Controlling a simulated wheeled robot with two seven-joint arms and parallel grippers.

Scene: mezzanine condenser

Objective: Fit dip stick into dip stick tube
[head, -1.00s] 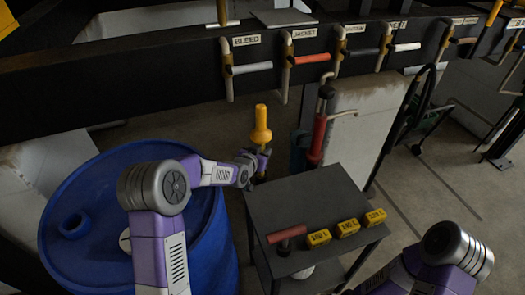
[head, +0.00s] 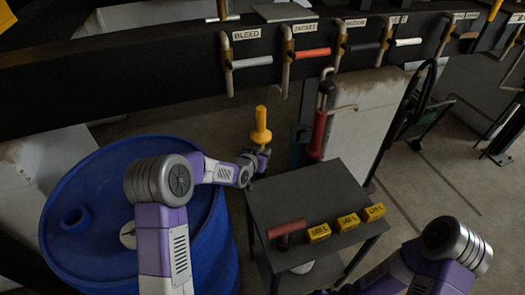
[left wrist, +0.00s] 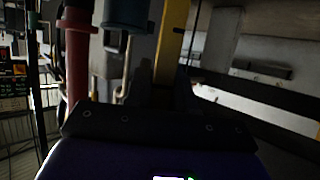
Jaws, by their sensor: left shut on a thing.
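The dip stick's yellow handle (head: 260,126) stands nearly upright at the centre of the head view, above my left gripper (head: 258,155). My left gripper is shut on the dip stick, between the blue drum and the small dark table. A yellow length (left wrist: 172,45), apparently the dip stick, runs up the left wrist view from the dark gripper body. A teal cylinder (left wrist: 126,14) is beside it there, and may be the dip stick tube; I cannot tell for sure. The lower end of the dip stick is hidden.
A red cylinder (head: 319,132) stands behind the dark table (head: 285,195), which carries a red-handled tool (head: 287,232) and several yellow blocks (head: 347,222). The blue drum (head: 75,185) is at left. A dark beam with labelled valves (head: 252,62) crosses the back.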

